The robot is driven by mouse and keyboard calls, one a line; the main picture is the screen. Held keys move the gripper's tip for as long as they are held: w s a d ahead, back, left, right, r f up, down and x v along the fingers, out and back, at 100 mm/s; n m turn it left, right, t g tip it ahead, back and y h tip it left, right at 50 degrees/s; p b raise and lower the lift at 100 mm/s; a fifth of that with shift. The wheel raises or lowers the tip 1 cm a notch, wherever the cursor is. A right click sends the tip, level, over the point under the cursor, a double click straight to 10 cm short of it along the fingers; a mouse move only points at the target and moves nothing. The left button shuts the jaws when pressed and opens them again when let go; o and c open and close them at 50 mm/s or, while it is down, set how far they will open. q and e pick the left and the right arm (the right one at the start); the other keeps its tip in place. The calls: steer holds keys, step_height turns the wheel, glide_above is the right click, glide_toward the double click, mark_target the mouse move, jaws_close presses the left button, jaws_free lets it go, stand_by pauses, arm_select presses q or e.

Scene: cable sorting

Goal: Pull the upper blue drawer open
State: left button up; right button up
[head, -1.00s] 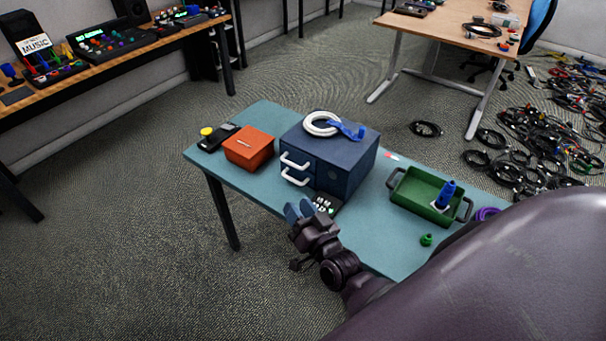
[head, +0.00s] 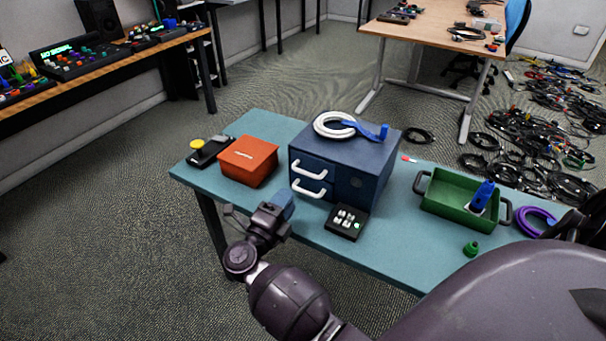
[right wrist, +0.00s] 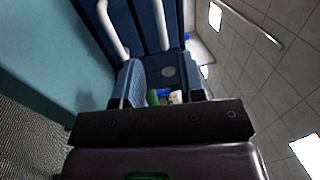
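The blue cabinet (head: 365,160) stands on the teal table with two drawers, each with a white handle. The upper drawer (head: 314,158) looks flush with the cabinet, with its handle (head: 314,171) above the lower handle (head: 309,190). My right gripper (head: 280,208) is in front of the cabinet and slightly left of it, apart from the handles. In the right wrist view its blue fingers (right wrist: 162,90) are apart with nothing gripped between them. There the upper handle (right wrist: 161,25) and lower handle (right wrist: 108,25) lie beyond the fingers. My left gripper is not visible.
A white cable coil (head: 334,125) with a blue connector lies on the cabinet. A small black key box (head: 346,223) sits in front of it. An orange box (head: 248,160) stands left, a green tray (head: 452,200) right.

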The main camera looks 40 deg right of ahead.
mark_target(305, 173)
steer(key=x, duration=1)
jaws_close()
